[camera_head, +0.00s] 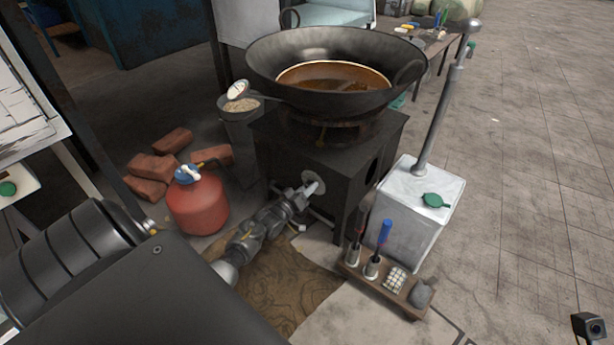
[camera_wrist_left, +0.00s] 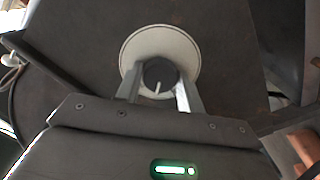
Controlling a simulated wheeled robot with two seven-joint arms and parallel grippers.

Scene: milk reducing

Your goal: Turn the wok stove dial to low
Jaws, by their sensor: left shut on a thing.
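The wok stove (camera_head: 316,166) is a dark box-shaped stand with a large black wok (camera_head: 393,98) on top, holding brown liquid (camera_head: 332,85). Its dial is a dark round knob (camera_wrist_left: 158,72) with a pale pointer line, set on a white round plate (camera_wrist_left: 187,51) on the stove's front. In the left wrist view the pointer line runs down toward my gripper. My left gripper (camera_head: 309,188) is at the stove front, with its two fingers on either side of the knob, shut on it. In the head view the knob is mostly hidden by the gripper. My right gripper is not in view.
A red gas canister (camera_head: 197,204) stands left of my left arm, with several bricks (camera_head: 150,168) behind it. A white box (camera_head: 420,208) with a metal post stands right of the stove, behind a wooden tool rack (camera_head: 414,309). Open paving lies at the right.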

